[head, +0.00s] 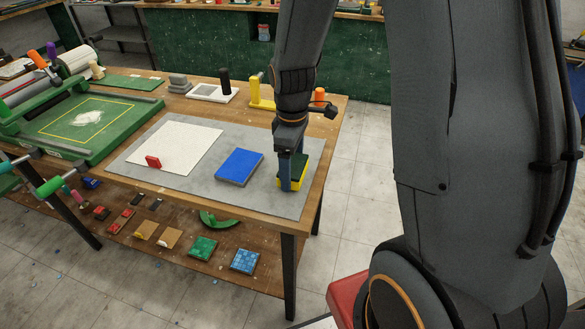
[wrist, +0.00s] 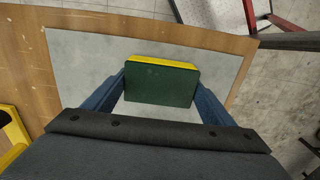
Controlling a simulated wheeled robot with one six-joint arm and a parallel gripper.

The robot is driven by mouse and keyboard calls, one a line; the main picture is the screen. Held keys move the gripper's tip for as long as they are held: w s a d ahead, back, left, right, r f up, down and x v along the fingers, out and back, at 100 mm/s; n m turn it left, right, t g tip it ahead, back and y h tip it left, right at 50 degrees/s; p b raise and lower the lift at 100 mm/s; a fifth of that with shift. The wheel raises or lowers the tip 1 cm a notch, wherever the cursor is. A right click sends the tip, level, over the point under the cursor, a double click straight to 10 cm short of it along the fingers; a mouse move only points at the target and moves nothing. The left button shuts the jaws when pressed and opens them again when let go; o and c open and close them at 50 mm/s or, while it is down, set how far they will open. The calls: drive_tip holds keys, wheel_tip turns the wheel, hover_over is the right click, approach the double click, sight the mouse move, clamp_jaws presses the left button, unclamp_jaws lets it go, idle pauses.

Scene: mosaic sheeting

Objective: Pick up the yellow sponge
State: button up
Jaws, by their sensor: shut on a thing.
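The yellow sponge (head: 291,182) has a dark green top layer and is at the right end of the grey mat (head: 262,199) on the table. My gripper (head: 291,172) is above it with its blue fingers reaching down on both sides, shut on it. In the wrist view the sponge (wrist: 160,86) shows its green face, with a yellow edge at the far side, between the two fingers of my gripper (wrist: 160,88). I cannot tell whether the sponge touches the mat.
A blue block (head: 239,167) lies left of the sponge. A yellow stand (head: 259,94) and an orange object (head: 320,96) are at the back. The table's right edge is close by.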

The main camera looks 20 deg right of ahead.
sight(292, 164)
wheel_tip(292, 164, up, 10)
drive_tip(key=shift+f+b, duration=0.1)
drive_tip(key=shift+b, duration=0.85)
drive_tip(key=o, duration=0.3)
drive_tip(key=shift+c, duration=0.5)
